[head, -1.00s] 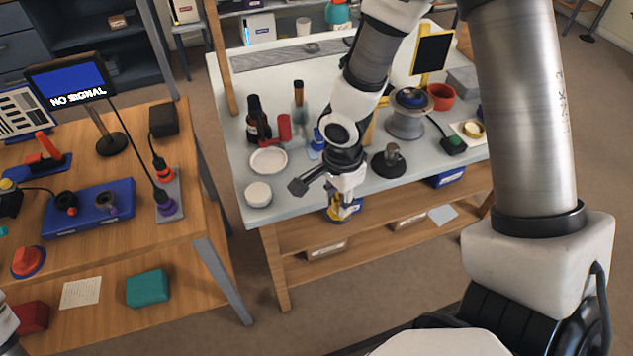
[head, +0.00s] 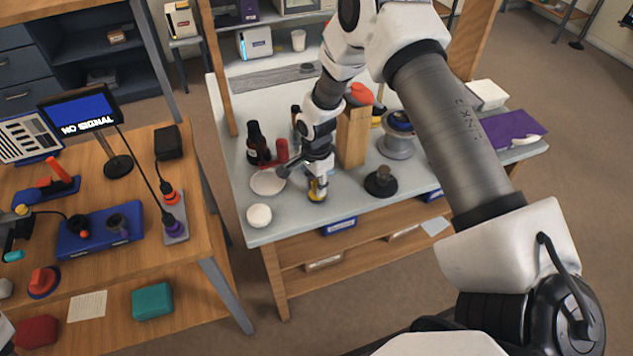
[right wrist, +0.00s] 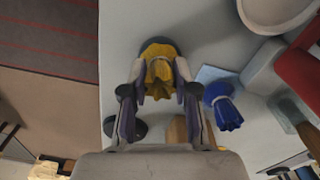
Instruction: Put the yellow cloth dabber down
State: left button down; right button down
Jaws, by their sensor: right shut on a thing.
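The yellow cloth dabber (right wrist: 158,75) is between the fingers of my right gripper (right wrist: 160,92), which is shut on it. In the head view the dabber (head: 317,190) is upright, low over the front part of the pale bench top (head: 345,205). I cannot tell whether its foot touches the surface. A dark blue rounded edge shows beyond the yellow cloth in the right wrist view. A blue cloth dabber (right wrist: 222,107) stands to its right on a light blue square (right wrist: 212,75).
A white dish (head: 268,182), a round white jar (head: 259,215), and a dark bottle (head: 256,145) stand left of the gripper. A wooden block (head: 352,137) and a black-based knob (head: 381,180) are at its right. The bench front edge is close.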

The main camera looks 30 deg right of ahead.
aim_at(316, 183)
jog(key=c, duration=0.9)
grip_release()
jog(key=shift+f, duration=0.1)
jog(key=shift+r, duration=0.25)
notch_tip(316, 183, up, 11)
jog(key=b, duration=0.2)
jog(key=s+a+f+n, duration=0.4)
jog(key=s+f, duration=0.2)
jog(key=f, duration=0.2)
jog(key=s+a+f+n, duration=0.3)
jog(key=s+f+n, duration=0.1)
jog(key=s+f, duration=0.35)
jog(key=s+f+n, duration=0.2)
jog(key=s+n, duration=0.1)
jog(key=s, duration=0.2)
jog(key=s+a+f+n, duration=0.1)
jog(key=s+f+n, duration=0.1)
jog(key=s, duration=0.3)
jog(key=s+f+n, duration=0.2)
jog(key=s+n, duration=0.1)
jog(key=s, duration=0.2)
jog(key=shift+a+f+n, duration=0.2)
jog(key=shift+n, duration=0.1)
